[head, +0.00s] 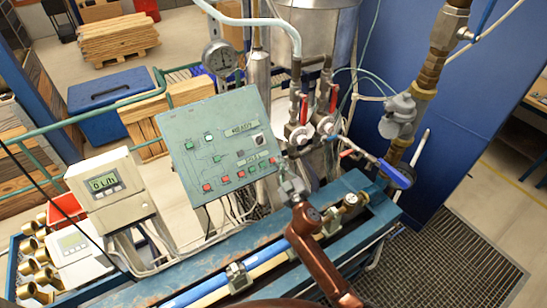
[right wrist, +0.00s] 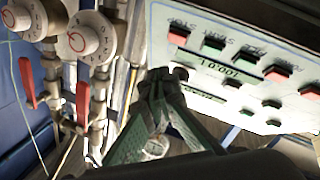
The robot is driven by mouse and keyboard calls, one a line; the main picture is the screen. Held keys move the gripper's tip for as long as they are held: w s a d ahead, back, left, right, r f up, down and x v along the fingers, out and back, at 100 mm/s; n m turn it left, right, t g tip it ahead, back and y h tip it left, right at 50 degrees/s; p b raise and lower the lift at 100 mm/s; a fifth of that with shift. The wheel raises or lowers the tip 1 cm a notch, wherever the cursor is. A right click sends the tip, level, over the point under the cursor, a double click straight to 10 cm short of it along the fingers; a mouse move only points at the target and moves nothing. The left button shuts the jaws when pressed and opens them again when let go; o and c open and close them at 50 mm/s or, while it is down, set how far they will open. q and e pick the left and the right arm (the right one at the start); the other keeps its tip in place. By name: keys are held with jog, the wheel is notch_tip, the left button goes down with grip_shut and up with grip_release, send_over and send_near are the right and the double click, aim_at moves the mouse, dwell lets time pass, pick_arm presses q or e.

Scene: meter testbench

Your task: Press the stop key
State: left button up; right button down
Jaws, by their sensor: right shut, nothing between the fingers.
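The green control panel (head: 205,125) stands tilted at the middle of the head view, with rows of red and green keys. The stop key looks to be the red one (head: 272,160) at the right end of its lower row. My right gripper (head: 286,176) is shut and empty, just off the panel's lower right corner. Its fingertips (right wrist: 160,78) appear close to a black knob (right wrist: 181,73), apart from the stop key. My left gripper is out of view.
Pipes with red-handled valves (head: 299,135) stand right of the panel, close to my right gripper. A grey meter box (head: 105,185) showing "0 L/h" is at the left. A blue bench rail (head: 190,255) with a blue pipe runs below the panel.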

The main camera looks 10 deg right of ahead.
jog(key=shift+s+d+r+p, duration=0.3)
jog(key=shift+s+r+p, duration=0.3)
jog(key=shift+s+r, duration=0.15)
jog(key=shift+f, duration=0.1)
jog(key=shift+s+d+r+p, duration=0.2)
jog(key=shift+s+r+p, duration=0.4)
jog(key=shift+p, duration=0.1)
jog(key=shift+w+f, duration=0.1)
dwell(2.6)
